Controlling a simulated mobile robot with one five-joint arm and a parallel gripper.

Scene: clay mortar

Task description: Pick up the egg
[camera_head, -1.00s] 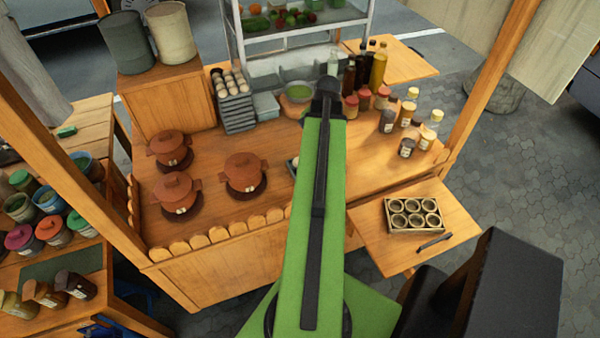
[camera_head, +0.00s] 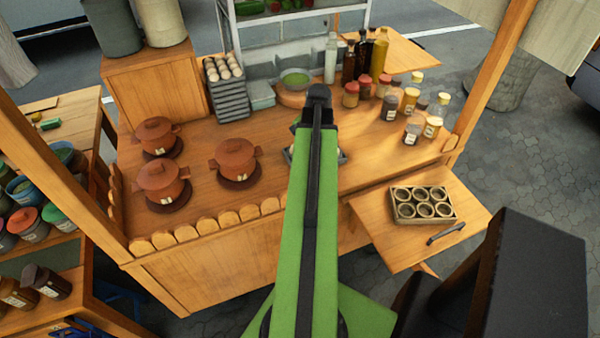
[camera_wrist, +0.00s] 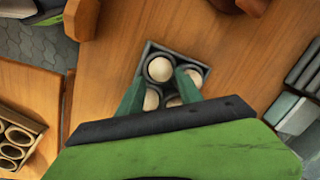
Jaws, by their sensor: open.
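A small dark tray (camera_wrist: 204,69) on the wooden counter holds a few pale, round-looking eggs, seen in the wrist view. One egg (camera_wrist: 160,69) sits in the far cup, fully in sight. Two more, a left egg (camera_wrist: 151,100) and a right egg (camera_wrist: 173,102), are partly covered by my gripper. My gripper (camera_wrist: 160,89) is open, its green fingers over the tray on either side of the eggs, with nothing held. Finger height above the eggs is hard to tell. In the head view, my arm hides most of this tray (camera_head: 343,157) and my gripper.
Clay pots (camera_head: 235,160) stand left on the counter. A stack of egg trays (camera_head: 230,101) with eggs on top stands at the back. Bottles (camera_head: 379,60) and jars (camera_head: 412,133) stand right. A side shelf (camera_head: 375,217) holds a box of empty cups (camera_head: 423,204).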

